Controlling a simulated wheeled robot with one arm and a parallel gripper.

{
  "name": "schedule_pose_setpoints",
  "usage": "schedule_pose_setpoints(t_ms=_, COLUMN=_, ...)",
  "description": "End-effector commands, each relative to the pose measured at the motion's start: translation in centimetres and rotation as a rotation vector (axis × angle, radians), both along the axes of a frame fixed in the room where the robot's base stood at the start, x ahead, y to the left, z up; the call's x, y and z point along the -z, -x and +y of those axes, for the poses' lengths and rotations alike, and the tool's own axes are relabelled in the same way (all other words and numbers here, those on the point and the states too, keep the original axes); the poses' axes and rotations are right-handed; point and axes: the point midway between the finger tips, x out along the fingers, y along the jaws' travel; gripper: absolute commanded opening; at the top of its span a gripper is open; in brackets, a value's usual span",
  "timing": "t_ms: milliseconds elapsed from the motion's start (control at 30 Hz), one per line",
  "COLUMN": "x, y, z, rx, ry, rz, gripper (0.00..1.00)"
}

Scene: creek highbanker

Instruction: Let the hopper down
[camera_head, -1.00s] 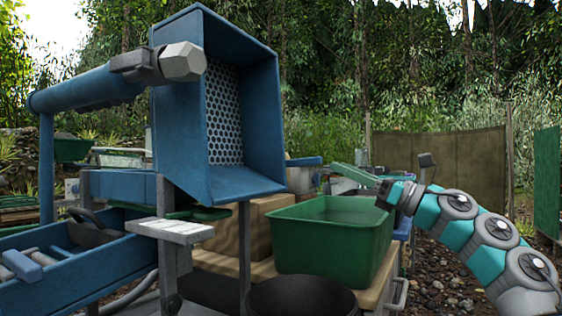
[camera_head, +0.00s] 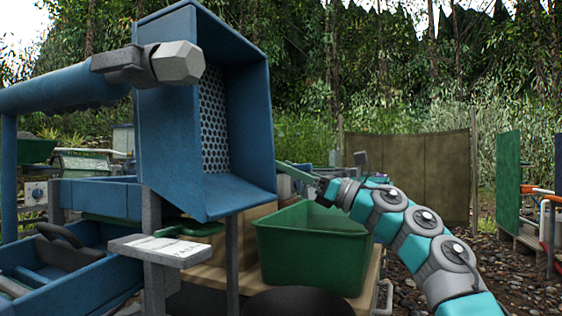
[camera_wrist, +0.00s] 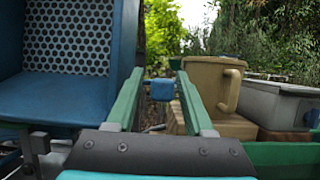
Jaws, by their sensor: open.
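The blue hopper (camera_head: 205,112) stands tipped up on its frame, with its open side facing right and a perforated plate (camera_head: 216,120) inside. In the wrist view the hopper (camera_wrist: 60,95) fills the left side, close beside my left finger.
A green tub (camera_head: 312,250) stands below my arm on a wooden bench. A blue sluice trough (camera_head: 70,265) is at the lower left, and a blue pipe (camera_head: 60,95) runs to the hopper's upper left. A tan jug (camera_wrist: 210,90) and a grey bin (camera_wrist: 275,103) show at right in the wrist view.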

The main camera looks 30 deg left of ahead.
Motion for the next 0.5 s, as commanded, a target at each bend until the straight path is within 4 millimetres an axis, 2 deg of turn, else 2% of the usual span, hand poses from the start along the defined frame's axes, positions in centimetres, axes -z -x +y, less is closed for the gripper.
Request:
schedule_pose_setpoints(t_ms=200, x=-0.7, y=0.2, z=1.6, rx=0.000, ry=0.001, rz=0.001, gripper=0.53)
schedule_pose_setpoints(t_ms=500, x=-0.8, y=0.1, z=2.1, rx=0.002, ry=0.000, rz=0.001, gripper=0.53)
